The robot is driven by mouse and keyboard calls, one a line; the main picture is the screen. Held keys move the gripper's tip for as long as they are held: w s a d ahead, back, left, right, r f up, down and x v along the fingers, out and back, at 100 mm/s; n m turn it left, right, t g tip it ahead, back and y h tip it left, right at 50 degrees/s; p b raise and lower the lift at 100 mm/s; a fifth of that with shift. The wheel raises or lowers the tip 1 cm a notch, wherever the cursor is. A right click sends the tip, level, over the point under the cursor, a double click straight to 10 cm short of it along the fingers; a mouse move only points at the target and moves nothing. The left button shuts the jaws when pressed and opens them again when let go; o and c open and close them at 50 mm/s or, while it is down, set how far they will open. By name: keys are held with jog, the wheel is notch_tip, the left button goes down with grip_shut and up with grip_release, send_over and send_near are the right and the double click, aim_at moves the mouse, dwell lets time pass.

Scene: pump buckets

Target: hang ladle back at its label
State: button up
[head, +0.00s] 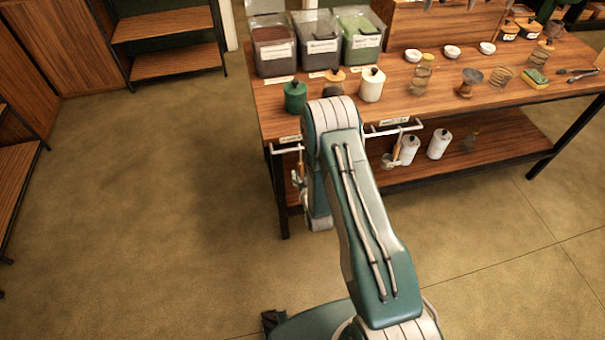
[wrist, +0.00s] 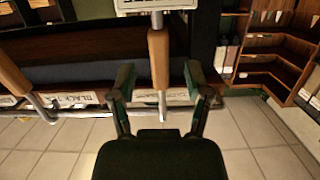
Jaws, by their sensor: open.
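In the wrist view, my gripper (wrist: 160,88) is open, with one finger on each side of a wooden-handled utensil (wrist: 159,60). Gaps show between its handle and both fingers. A thin metal shaft runs below the handle; its bowl end is not visible, so I cannot tell if it is the ladle. A second wooden handle (wrist: 14,74) is at the left. A label reading "BLACK T…" (wrist: 70,100) is on the edge behind, and another label (wrist: 155,5) is cut off at the top. In the head view, my arm hides most of the gripper, beside the table's left front corner.
A metal rail (wrist: 100,112) runs behind the fingers. The wooden table (head: 440,100) holds bins, jars and bowls. Another utensil (head: 397,148) hangs from the front rail (head: 378,132), right of my arm. White canisters (head: 439,143) stand on the lower shelf. Floor at left is clear.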

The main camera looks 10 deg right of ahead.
jog(key=v, duration=1.2)
jog(key=w+r+g, duration=0.2)
jog(key=r, duration=0.9)
jog(key=w+r+g, duration=0.2)
jog(key=r+g, duration=0.1)
jog(key=r, duration=0.7)
jog(key=s+r+g, duration=0.2)
jog(key=s+r, duration=0.6)
jog(key=s, duration=0.4)
jog(key=s+r+g, duration=0.3)
jog(key=s+r, duration=0.5)
jog(key=s, duration=0.4)
jog(key=shift+s+r, duration=0.3)
jog(key=shift+r, duration=0.1)
